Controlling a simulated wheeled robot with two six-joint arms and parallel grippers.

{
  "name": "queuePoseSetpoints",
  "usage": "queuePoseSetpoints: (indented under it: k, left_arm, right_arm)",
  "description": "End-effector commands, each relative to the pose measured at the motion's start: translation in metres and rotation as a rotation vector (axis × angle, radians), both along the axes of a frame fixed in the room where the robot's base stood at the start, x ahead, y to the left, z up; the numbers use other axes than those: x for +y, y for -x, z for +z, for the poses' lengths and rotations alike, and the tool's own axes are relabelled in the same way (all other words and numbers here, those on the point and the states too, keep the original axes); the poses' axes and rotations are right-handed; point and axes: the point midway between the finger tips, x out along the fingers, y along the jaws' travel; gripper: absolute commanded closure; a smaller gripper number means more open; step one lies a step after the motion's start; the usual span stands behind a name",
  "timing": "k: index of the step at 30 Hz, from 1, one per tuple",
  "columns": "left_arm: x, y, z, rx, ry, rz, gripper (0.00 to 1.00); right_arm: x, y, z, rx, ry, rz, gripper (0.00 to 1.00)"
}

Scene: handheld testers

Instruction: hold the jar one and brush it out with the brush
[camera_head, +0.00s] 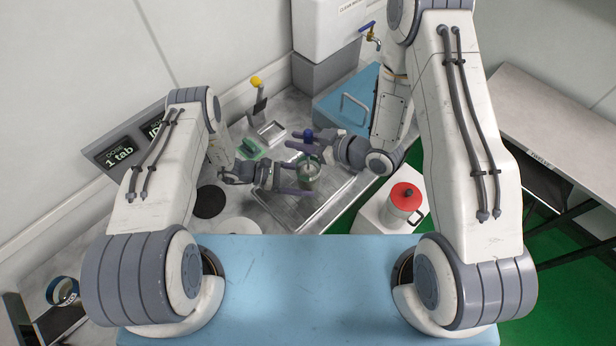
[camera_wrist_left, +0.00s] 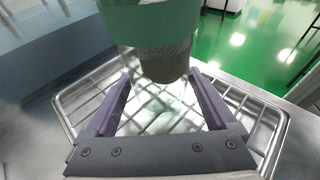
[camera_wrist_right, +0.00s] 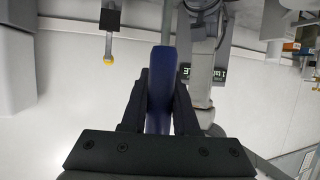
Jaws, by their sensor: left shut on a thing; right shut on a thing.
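The jar (camera_head: 309,181) is clear glass with a green band (camera_wrist_left: 150,22). My left gripper (camera_head: 302,187) is shut on it, with a purple finger on each side of the glass in the left wrist view (camera_wrist_left: 165,100). The brush has a dark blue handle (camera_head: 308,135), upright above the jar. My right gripper (camera_head: 303,152) is shut on this handle, which stands between the fingers in the right wrist view (camera_wrist_right: 160,90). A grey-brown bristly cylinder (camera_wrist_left: 166,64), seemingly the brush head, shows at the jar in the left wrist view. Its depth inside is unclear.
A metal tray with a wire rack (camera_head: 335,203) lies below the jar. A red-lidded white canister (camera_head: 405,197) stands to the right. A blue case (camera_head: 345,100) and a tap (camera_head: 372,36) are behind. A yellow-knobbed tool (camera_head: 257,85) and a green item (camera_head: 250,148) are at left.

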Motion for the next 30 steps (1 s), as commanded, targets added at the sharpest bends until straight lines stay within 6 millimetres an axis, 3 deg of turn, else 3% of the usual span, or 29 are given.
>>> queuePoseSetpoints:
  k: [6, 16, 30]
  left_arm:
    - [0.000, 0.000, 0.000, 0.000, 0.000, 0.000, 0.42]
    - [0.000, 0.000, 0.000, 0.000, 0.000, 0.000, 0.42]
    - [0.000, 0.000, 0.000, 0.000, 0.000, 0.000, 0.42]
  right_arm:
    - [0.000, 0.000, -0.014, 0.000, 0.000, -0.001, 1.00]
    - [0.000, 0.000, -0.015, 0.000, 0.000, -0.001, 1.00]
    - [0.000, 0.000, 0.019, -0.002, 0.000, 0.000, 1.00]
